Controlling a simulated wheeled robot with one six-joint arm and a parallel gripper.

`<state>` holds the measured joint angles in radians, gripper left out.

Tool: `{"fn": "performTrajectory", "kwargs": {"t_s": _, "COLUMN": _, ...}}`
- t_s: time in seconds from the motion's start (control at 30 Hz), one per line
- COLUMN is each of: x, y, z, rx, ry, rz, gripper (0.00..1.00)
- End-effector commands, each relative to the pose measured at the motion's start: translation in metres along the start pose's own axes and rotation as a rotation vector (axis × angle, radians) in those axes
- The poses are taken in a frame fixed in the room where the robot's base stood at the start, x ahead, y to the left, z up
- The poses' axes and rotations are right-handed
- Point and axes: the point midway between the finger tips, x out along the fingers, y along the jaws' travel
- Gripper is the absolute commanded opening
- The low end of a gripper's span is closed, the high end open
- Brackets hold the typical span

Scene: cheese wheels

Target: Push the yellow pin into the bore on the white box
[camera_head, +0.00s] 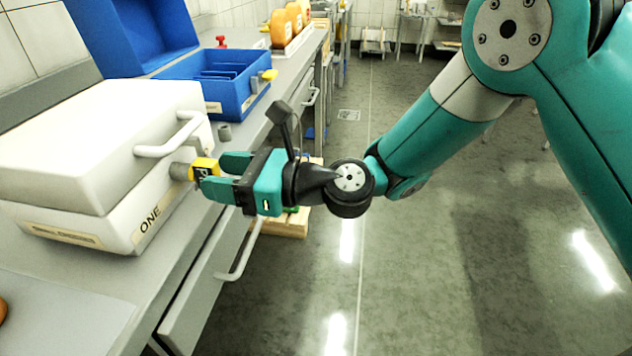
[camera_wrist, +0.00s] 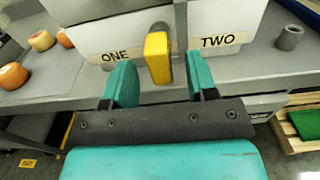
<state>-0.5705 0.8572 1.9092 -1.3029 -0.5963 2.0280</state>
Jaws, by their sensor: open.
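The white box (camera_head: 110,190) stands on the counter with its lid down. It also shows in the wrist view (camera_wrist: 105,35), with labels ONE and TWO on its front. The yellow pin's block-shaped head (camera_head: 204,167) sticks out from the box front at the grey round bore (camera_head: 180,171). How deep the pin sits in it I cannot tell. In the wrist view the yellow pin (camera_wrist: 158,57) is between the fingers, with gaps on both sides. My gripper (camera_head: 215,174) is open, pointing at the box front, its fingers on either side of the pin head.
A white handle (camera_head: 165,149) juts from the lid above the pin. A grey cylinder (camera_head: 224,131) stands on the counter beside the box. An open blue case (camera_head: 225,80) with a yellow piece (camera_head: 269,75) is behind. Orange cheese wheels (camera_head: 281,27) stand farther back. The floor at right is clear.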

Motion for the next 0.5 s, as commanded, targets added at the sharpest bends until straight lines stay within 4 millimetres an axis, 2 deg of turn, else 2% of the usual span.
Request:
{"fn": "performTrajectory", "kwargs": {"t_s": 0.3, "x": -0.078, "y": -0.001, "z": -0.006, "rx": 0.001, "ry": -0.002, "rz": -0.006, "gripper": 0.52}}
{"fn": "performTrajectory", "kwargs": {"t_s": 0.5, "x": -0.107, "y": -0.001, "z": -0.009, "rx": -0.005, "ry": -0.004, "rz": -0.004, "gripper": 0.52}}
